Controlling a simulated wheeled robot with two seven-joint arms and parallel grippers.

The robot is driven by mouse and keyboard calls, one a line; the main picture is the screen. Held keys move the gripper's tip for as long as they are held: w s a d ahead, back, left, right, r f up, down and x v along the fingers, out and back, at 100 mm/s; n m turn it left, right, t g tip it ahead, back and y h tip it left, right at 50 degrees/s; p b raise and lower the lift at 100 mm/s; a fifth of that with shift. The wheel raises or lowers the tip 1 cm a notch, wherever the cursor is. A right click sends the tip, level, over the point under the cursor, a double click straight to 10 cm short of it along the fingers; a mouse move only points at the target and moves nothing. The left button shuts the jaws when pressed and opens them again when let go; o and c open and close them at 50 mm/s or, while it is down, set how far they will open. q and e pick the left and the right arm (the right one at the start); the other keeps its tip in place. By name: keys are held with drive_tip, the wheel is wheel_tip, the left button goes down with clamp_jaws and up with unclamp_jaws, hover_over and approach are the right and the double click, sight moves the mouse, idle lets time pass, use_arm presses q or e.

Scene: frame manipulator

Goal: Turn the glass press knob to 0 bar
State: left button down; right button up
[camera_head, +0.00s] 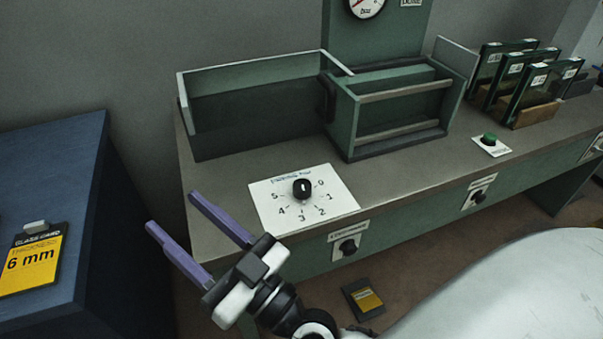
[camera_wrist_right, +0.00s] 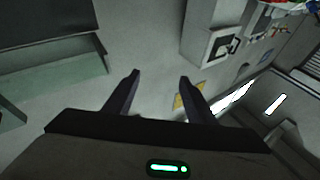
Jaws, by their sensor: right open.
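The black press knob (camera_head: 302,188) sits at the middle of a white dial plate (camera_head: 268,207) on the bench top. The plate carries numbers from 0 at upper right, around the bottom, to 5 at left. A small white mark shows on the knob, but I cannot tell which number it points at. My right gripper (camera_head: 172,210) is open and empty, left of the dial and apart from it, off the bench's left end. Its two fingers also show in the right wrist view (camera_wrist_right: 160,77). The pressure gauge (camera_head: 366,4) is cut by the top edge. My left gripper is not in view.
A green press frame (camera_head: 343,118) and open tray (camera_head: 182,100) stand behind the dial. Glass panels (camera_head: 495,75) and a green button (camera_head: 489,139) are further right. A blue cabinet (camera_head: 80,160) with a yellow card (camera_head: 30,262) stands left. Another card (camera_head: 364,300) lies low before the bench.

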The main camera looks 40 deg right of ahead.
drive_tip(key=w+d+m+t+h, duration=0.2)
drive_tip(key=d+m+h, duration=0.45)
drive_tip(key=h, duration=0.25)
drive_tip(key=m+g+h, duration=0.5)
drive_tip(key=g+h, duration=0.4)
drive_tip(key=h, duration=0.1)
approach(301, 192)
drive_tip(key=shift+x, duration=1.05)
drive_tip(key=shift+w+d+f, duration=0.1)
drive_tip(key=shift+w+d, duration=0.15)
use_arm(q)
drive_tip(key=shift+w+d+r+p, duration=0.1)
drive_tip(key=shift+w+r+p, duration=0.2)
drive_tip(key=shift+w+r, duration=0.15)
use_arm(e)
drive_tip(key=x, duration=0.9)
drive_tip(key=shift+w+d, duration=0.15)
drive_tip(key=shift+w, duration=0.05)
